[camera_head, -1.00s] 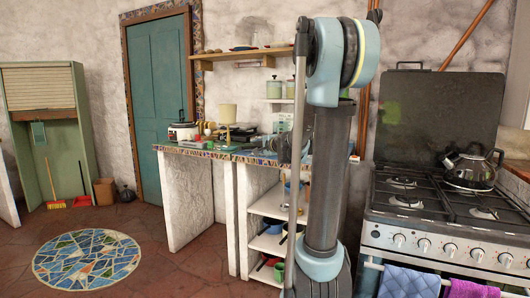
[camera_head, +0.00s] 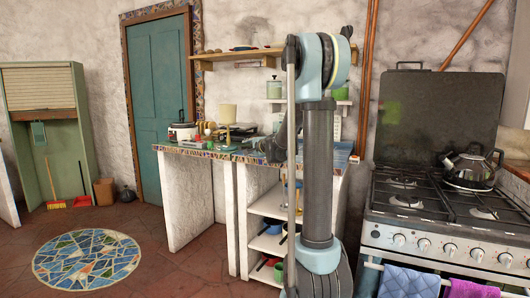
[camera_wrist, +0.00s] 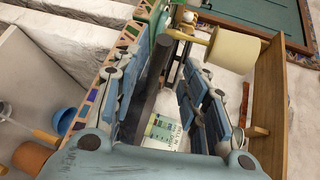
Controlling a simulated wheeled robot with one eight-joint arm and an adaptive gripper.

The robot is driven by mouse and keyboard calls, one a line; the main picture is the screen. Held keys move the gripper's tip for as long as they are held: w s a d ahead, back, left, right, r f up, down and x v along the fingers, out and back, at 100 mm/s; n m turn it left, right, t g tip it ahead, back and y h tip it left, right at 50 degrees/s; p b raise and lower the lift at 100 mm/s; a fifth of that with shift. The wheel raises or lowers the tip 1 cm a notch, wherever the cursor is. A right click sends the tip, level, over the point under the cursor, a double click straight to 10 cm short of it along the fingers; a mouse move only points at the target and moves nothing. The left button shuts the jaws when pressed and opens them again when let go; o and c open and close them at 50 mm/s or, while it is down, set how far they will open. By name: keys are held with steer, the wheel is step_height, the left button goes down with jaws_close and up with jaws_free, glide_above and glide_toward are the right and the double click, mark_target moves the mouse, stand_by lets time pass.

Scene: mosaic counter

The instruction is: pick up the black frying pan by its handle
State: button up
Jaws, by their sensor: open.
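My gripper (camera_wrist: 172,68) is open above the mosaic-edged counter, with its blue-grey fingers apart in the wrist view. A dark, straight bar (camera_wrist: 152,85) shows between the fingers, closer to the left one. It may be the frying pan's handle, but I cannot tell for sure. No pan body can be made out in the wrist view. In the head view the gripper (camera_head: 268,149) is small and partly hidden beside my arm at the counter, and the black frying pan cannot be clearly identified there.
A cream lampshade (camera_wrist: 235,48) stands close beyond the right finger. The stove (camera_head: 440,215) with a kettle (camera_head: 470,168) stands right of my arm. Open floor lies left.

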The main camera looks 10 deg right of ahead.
mark_target(245, 148)
steer(key=shift+x, duration=2.3)
steer(key=shift+f, duration=0.15)
jaws_close()
